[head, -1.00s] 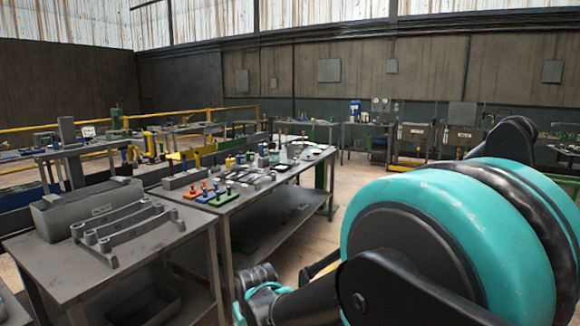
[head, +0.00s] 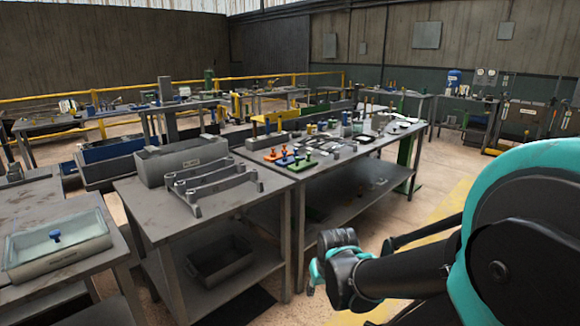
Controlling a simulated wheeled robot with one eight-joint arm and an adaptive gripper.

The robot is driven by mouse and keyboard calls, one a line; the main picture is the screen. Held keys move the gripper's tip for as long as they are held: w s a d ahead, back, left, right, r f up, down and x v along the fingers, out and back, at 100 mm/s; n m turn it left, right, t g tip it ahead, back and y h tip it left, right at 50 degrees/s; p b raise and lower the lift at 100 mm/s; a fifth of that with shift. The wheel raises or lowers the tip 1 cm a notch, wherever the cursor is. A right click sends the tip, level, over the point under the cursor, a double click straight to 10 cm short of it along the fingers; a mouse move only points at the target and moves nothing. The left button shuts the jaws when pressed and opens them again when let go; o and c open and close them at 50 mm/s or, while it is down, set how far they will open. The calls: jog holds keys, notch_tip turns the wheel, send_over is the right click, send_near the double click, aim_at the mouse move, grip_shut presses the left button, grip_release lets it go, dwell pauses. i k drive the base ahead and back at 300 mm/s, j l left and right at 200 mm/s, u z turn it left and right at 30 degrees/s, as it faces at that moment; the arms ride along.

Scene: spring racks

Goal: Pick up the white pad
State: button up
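I cannot clearly make out the white pad. A small pale flat piece (head: 403,124) lies near the far right end of the long grey worktable (head: 300,172), but it is too small to tell whether it is the pad. My gripper's fingers do not show. Only black and teal links of my arm are in view at the lower right, in front of the worktables and apart from the pale piece.
The worktable also holds orange, blue and green fixtures (head: 290,157). A nearer table holds a grey bin (head: 180,160) and a grey rack (head: 215,187). A clear-sided tray (head: 58,245) with a blue knob stands at left. Floor is open right of the tables.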

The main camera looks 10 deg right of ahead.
aim_at(379, 135)
jog(key=i+l, duration=0.7)
jog(key=l, duration=0.15)
jog(key=i+l, duration=0.7)
jog(key=l, duration=0.1)
